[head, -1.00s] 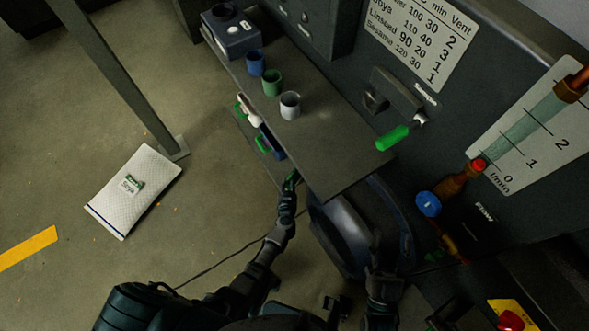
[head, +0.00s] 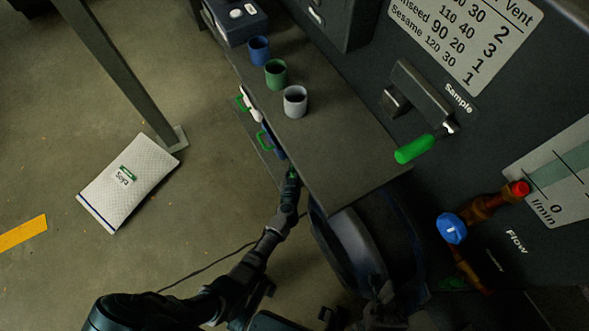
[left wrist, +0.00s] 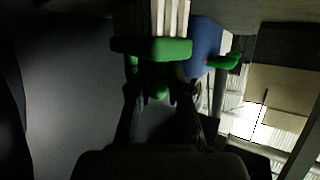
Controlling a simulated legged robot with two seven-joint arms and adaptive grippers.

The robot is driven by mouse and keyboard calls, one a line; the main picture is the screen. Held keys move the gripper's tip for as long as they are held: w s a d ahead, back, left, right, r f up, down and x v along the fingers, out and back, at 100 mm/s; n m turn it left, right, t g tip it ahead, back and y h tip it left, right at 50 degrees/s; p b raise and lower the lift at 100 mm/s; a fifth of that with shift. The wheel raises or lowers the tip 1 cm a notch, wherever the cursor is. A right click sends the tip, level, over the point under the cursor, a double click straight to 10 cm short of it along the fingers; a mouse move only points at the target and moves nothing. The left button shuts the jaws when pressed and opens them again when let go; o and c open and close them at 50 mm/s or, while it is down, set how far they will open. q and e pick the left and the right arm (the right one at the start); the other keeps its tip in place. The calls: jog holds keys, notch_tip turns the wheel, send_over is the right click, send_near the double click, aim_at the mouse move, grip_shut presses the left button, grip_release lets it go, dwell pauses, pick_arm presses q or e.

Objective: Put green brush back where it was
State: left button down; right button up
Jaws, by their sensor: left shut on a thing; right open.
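The green brush (left wrist: 150,48) shows in the left wrist view as a green block with pale ribbed bristles beyond it. Its short green end sits between the fingertips of my left gripper (left wrist: 158,97), which is shut on it. In the head view my left gripper (head: 292,177) is at the edge of the grey bench top, by the lower shelf; only a speck of green shows there and the rest of the brush is hidden. My right gripper (head: 384,298) is dark, open and apart from the brush, low in the head view.
A blue item with a green handle (head: 265,141) and a white one with a green handle (head: 252,105) sit on the lower shelf (head: 262,158). Blue, green (head: 276,74) and grey cups stand on the bench top (head: 335,150). A green-handled sample valve (head: 415,149) juts out at right.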

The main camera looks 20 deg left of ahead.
pick_arm(q)
jog(key=shift+r, duration=0.1)
jog(key=shift+f, duration=0.35)
jog(key=c, duration=1.2)
grip_release()
jog(key=shift+c, duration=0.2)
jog(key=shift+o, duration=0.6)
jog(key=shift+d+r, duration=0.15)
jog(key=shift+d, duration=0.05)
